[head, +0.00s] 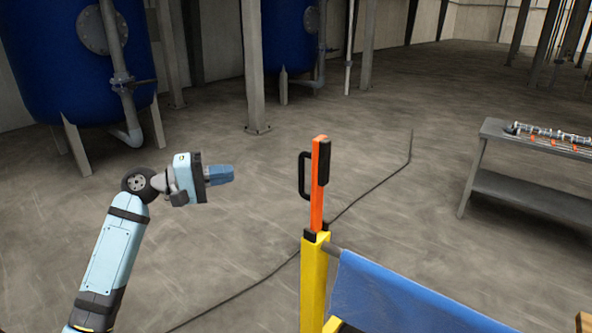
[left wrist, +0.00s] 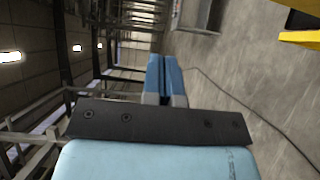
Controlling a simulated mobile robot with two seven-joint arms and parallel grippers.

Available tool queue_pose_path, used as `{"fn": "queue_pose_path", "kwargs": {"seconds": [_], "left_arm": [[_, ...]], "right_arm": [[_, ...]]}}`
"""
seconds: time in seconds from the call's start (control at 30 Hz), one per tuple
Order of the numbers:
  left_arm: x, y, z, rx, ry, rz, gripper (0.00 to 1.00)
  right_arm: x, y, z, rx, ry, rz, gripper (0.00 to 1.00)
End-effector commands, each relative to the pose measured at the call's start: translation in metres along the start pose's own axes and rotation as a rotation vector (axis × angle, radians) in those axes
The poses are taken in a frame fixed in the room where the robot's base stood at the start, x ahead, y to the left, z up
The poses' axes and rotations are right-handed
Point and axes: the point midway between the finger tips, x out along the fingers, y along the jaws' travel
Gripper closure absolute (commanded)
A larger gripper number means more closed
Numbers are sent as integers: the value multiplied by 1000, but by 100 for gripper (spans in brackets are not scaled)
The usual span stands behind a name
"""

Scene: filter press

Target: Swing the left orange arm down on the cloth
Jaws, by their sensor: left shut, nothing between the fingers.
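The left orange arm (head: 319,185) stands upright on top of a yellow post (head: 314,280), with a black handle on its left side and a black block at its upper right. The blue cloth (head: 395,300) hangs from a grey bar to the right of the post. My left gripper (head: 230,174) is to the left of the orange arm, apart from it, shut and empty, with its fingers pointing right. Its closed blue fingers also show in the left wrist view (left wrist: 165,78). My right gripper is not in view.
A grey bench (head: 500,150) with metal parts on it stands at the right. Blue tanks (head: 65,60) and pillars (head: 255,70) stand at the back. A dark cable (head: 270,272) lies on the floor. The space between my left gripper and the orange arm is clear.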

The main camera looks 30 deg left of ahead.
Motion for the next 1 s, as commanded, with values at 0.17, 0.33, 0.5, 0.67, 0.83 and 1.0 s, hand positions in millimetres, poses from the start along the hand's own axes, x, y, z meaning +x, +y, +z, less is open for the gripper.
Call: {"fn": "queue_pose_path", "kwargs": {"seconds": [0.17, 0.33, 0.5, 0.67, 0.83, 1.0], "left_arm": [[-1, 3, 0, -3, -6, 5, 100], [0, 2, 0, -3, -5, 4, 100], [11, 4, 0, -4, -6, 7, 100], [40, 5, 0, -4, -6, 7, 100], [78, 6, 1, -4, -6, 8, 100], [108, 5, 8, -3, -7, 6, 100]], "right_arm": [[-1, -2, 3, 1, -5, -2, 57], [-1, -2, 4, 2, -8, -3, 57], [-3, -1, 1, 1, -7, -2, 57], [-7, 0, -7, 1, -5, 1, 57], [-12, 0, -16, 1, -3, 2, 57], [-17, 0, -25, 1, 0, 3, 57]]}}
